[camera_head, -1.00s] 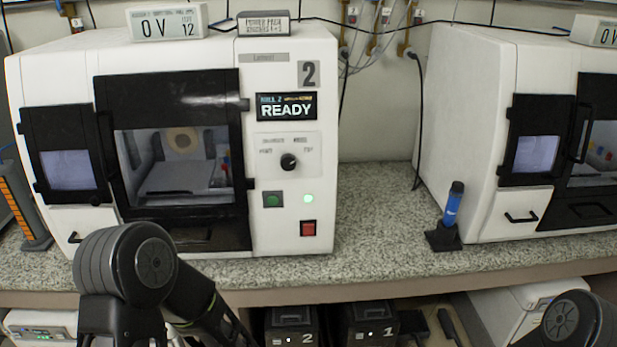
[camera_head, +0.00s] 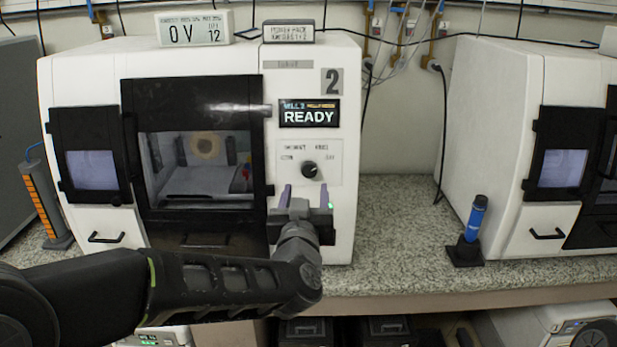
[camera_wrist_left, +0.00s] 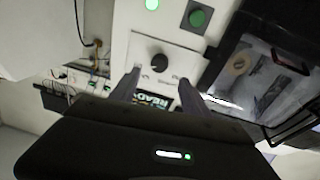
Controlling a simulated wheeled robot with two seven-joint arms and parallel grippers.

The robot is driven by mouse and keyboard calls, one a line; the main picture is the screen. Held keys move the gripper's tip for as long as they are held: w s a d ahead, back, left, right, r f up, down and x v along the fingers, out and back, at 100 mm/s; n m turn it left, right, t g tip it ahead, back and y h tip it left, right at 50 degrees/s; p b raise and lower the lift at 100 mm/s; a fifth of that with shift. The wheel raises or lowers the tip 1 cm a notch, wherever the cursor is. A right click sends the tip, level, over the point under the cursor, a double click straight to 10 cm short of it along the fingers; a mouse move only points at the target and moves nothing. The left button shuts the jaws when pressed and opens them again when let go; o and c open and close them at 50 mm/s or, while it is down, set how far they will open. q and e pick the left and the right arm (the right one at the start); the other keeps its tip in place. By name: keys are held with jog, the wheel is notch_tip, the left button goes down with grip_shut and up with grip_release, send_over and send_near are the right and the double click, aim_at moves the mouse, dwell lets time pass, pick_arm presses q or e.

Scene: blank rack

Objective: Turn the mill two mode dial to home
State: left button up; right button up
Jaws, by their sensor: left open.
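The mill marked 2 (camera_head: 345,110) is a white machine on the counter, with a READY screen (camera_head: 309,113). Its black round mode dial (camera_head: 310,169) sits on a pale plate below the screen; the label text is too small to read. My left gripper (camera_head: 305,194) is open in front of the panel, just below the dial in the head view. In the left wrist view the dial (camera_wrist_left: 159,62) shows beyond and between the two open fingers (camera_wrist_left: 163,88), apart from them. The panel's lower buttons are hidden behind my gripper in the head view. My right gripper is not in view.
A dark-windowed door (camera_head: 195,150) is left of the panel. A green button (camera_wrist_left: 197,18) and a lit green lamp (camera_wrist_left: 152,4) show in the wrist view. A blue tool in a black stand (camera_head: 475,220) and a second machine (camera_head: 490,130) stand right. Counter between is clear (camera_head: 390,215).

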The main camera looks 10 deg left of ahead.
aim_at(309, 173)
pick_arm(q)
jog(key=w, duration=0.2)
jog(key=w+a, duration=0.1)
jog(key=w, duration=0.2)
jog(key=w+p, duration=0.1)
jog(key=w, duration=0.1)
jog(key=shift+w+a, duration=0.15)
jog(key=shift+w, duration=0.2)
jog(key=shift+c, duration=0.5)
grip_shut()
